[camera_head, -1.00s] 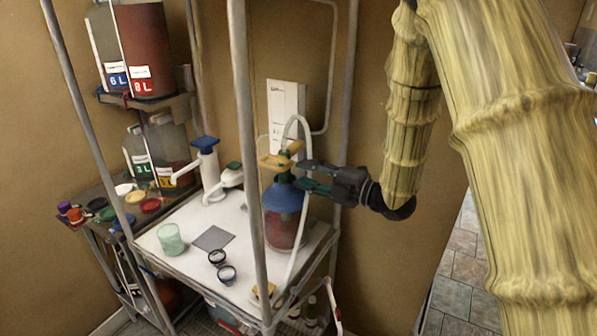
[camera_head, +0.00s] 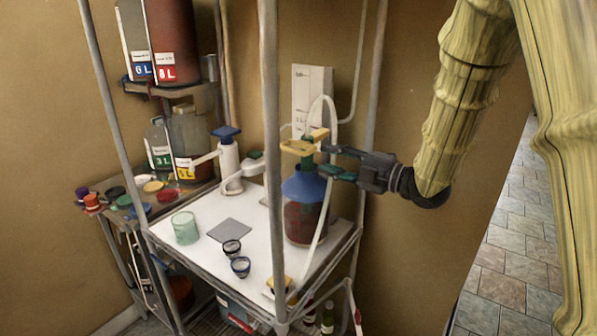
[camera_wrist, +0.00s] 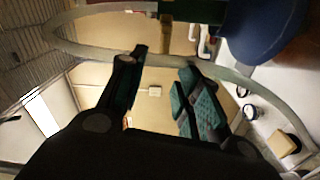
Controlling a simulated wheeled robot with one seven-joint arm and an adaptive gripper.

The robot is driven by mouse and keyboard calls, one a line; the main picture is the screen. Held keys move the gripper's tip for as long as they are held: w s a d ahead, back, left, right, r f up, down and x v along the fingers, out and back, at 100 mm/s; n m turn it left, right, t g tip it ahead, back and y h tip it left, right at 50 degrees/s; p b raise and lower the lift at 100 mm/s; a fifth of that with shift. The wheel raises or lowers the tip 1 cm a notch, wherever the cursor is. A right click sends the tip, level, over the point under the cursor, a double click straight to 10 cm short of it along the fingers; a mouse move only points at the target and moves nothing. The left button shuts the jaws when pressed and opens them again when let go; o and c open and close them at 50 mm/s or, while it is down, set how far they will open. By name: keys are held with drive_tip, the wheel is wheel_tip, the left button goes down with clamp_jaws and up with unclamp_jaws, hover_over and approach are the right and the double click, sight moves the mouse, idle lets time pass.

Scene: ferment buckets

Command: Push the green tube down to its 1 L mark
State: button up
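The green tube (camera_head: 307,159) stands upright in the blue funnel-shaped top (camera_head: 304,184) of a jar with dark red contents (camera_head: 304,222). A yellow crosspiece (camera_head: 299,148) sits across the tube, and a pale hose loops above it. My gripper (camera_head: 327,161) is just right of the tube at about crosspiece height, fingers apart. In the wrist view my gripper (camera_wrist: 158,82) is open with nothing between its fingers; the green tube (camera_wrist: 200,11) and blue top (camera_wrist: 262,28) lie beyond the fingertips at the upper edge. I cannot read a 1 L mark on the tube.
A white board with markings (camera_head: 312,100) stands behind the jar. Metal posts (camera_head: 271,130) rise before the white table (camera_head: 185,245). A green cup (camera_head: 185,228), grey square (camera_head: 229,231) and two small dark-rimmed cups stand left of the jar. Shelves with labelled containers are farther left.

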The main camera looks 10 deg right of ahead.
sight(305, 154)
drive_tip(key=shift+s+f+b, duration=0.25)
drive_tip(key=shift+f+b, duration=0.35)
drive_tip(key=shift+b, duration=2.5)
drive_tip(key=shift+s+r+b, duration=0.1)
drive_tip(key=shift+r+b, duration=0.15)
drive_tip(key=shift+b, duration=0.7)
drive_tip(key=p+x, duration=0.2)
drive_tip(key=x, duration=0.8)
drive_tip(key=shift+w+a+p, duration=0.15)
drive_tip(key=shift+w+p, duration=0.15)
drive_tip(key=shift+p, duration=0.1)
drive_tip(key=shift+c, duration=0.2)
clamp_jaws()
